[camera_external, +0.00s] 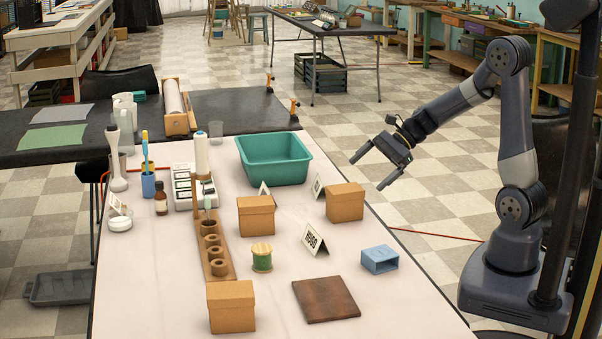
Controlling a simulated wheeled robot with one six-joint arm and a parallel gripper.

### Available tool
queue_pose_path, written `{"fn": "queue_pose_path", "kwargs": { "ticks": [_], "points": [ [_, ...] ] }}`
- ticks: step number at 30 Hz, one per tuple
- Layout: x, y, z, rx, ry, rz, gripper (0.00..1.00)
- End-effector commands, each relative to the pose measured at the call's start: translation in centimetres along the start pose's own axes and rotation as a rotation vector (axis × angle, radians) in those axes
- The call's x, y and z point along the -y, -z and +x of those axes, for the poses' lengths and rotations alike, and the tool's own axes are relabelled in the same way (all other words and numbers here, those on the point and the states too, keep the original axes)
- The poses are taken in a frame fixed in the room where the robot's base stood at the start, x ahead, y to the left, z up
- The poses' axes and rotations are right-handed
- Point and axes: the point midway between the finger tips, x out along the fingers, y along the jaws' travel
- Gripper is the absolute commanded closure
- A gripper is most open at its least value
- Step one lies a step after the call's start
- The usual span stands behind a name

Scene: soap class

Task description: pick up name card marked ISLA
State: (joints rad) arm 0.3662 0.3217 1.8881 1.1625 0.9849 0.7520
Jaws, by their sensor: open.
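Several small white tent-shaped name cards stand on the pale table. The front one (314,240) appears to read HUGO. Another card (317,187) stands against the left side of a cardboard box, its lettering too small to read. A third card (264,189) stands behind another box, partly hidden, its lettering unreadable. A fourth small card (118,205) seems to stand at the far left by a white round tin. I cannot tell which is marked ISLA. My gripper (367,174) is open and empty, raised to the right of the table, apart from all cards.
Cardboard boxes (345,203) (256,216) (231,307) stand near the cards. A teal tub (273,160), green spool (262,258), wooden holder (219,266), blue box (380,260) and brown board (325,300) occupy the table (350,280). Bare cloth lies between the blue box and HUGO card.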

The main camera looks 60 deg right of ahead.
Motion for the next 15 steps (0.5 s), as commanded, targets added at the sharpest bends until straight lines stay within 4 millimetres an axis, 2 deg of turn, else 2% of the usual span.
{"fn": "queue_pose_path", "kwargs": {
  "ticks": [1, 6, 10, 15],
  "points": [
    [1.6, 2.5, 1.4, 0.034, 0.05, 0.111, 0.0],
    [6.2, 6.2, 2.4, 0.137, 0.176, 0.376, 0.0],
    [8.2, 7.8, 2.5, 0.185, 0.228, 0.484, 0.0],
    [9.2, 7.9, 3.9, 0.205, 0.242, 0.52, 0.0]
  ]
}}
